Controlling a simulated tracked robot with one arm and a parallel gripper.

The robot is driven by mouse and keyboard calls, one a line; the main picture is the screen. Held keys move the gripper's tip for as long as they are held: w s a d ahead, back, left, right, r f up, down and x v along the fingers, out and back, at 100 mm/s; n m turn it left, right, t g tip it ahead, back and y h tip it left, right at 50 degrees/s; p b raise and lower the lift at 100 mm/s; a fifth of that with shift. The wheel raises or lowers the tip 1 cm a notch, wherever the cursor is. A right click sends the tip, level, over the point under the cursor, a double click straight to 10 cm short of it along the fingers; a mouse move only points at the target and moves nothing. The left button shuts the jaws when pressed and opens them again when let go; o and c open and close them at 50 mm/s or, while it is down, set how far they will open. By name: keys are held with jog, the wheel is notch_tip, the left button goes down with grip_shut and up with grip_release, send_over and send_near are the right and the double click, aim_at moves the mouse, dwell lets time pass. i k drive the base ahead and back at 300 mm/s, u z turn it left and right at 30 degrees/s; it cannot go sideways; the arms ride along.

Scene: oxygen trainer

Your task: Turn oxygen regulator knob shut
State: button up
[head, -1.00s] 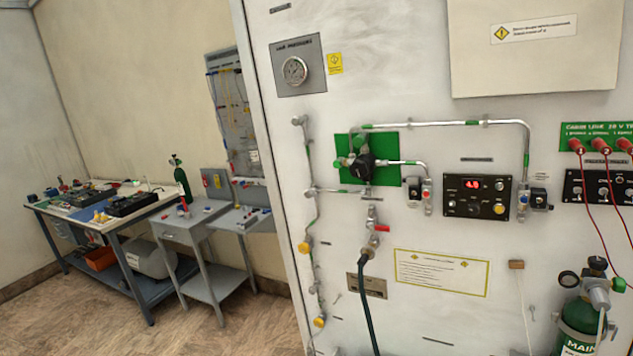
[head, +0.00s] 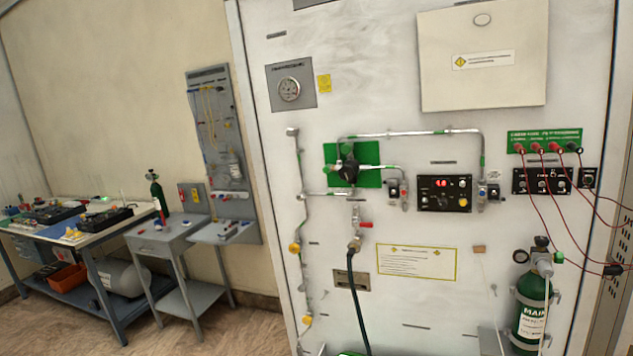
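A green plate (head: 371,178) on the white wall panel carries a regulator with a round black knob (head: 348,171) at its centre. Metal pipes with green bands run from it. A green oxygen cylinder (head: 530,318) marked MAIN stands strapped at the lower right. On its top is a metal valve (head: 542,261) with a small dark knob (head: 541,241) and a round gauge (head: 521,256). I cannot tell from the picture which knob is the task's regulator knob, nor how far either is turned. My gripper is not in view.
A digital display box (head: 445,194) and a red-handled valve (head: 357,223) with a dark hose (head: 357,300) are on the panel. Red leads (head: 530,195) hang at right. A grey table (head: 165,240) and a workbench (head: 100,235) stand left. Some bare floor shows between them and the panel.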

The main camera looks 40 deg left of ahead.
aim_at(346, 173)
jog(key=z, duration=0.15)
jog(key=i, duration=0.95)
jog(key=u, duration=0.1)
